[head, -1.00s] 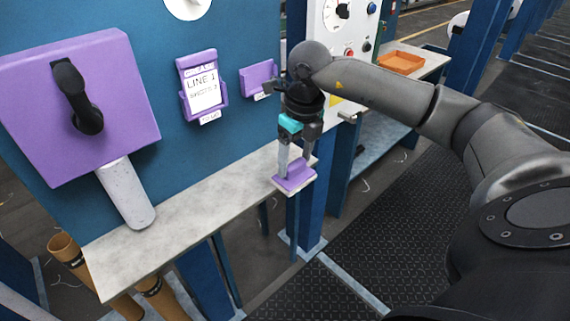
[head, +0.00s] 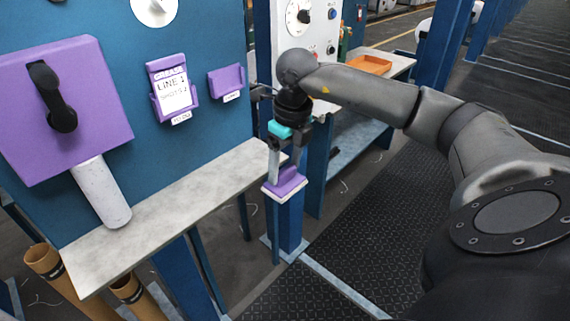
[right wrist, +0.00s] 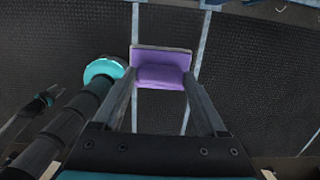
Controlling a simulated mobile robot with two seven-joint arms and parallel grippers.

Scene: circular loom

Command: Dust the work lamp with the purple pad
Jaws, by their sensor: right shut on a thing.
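My right gripper (head: 280,162) is shut on the purple pad (head: 286,184), a purple grip block on a pale base. It holds the pad in the air by the right end of the grey shelf. In the right wrist view the pad (right wrist: 162,68) sits between the fingertips (right wrist: 160,82), with dark floor behind it. I cannot make out a work lamp for certain in either view.
The shelf (head: 150,220) juts from a blue panel bearing a purple box (head: 95,110) with a black lever and white cylinder. A label holder (head: 172,88) hangs beside it. A blue post (head: 290,222) stands below the pad. An orange tray (head: 368,64) lies behind.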

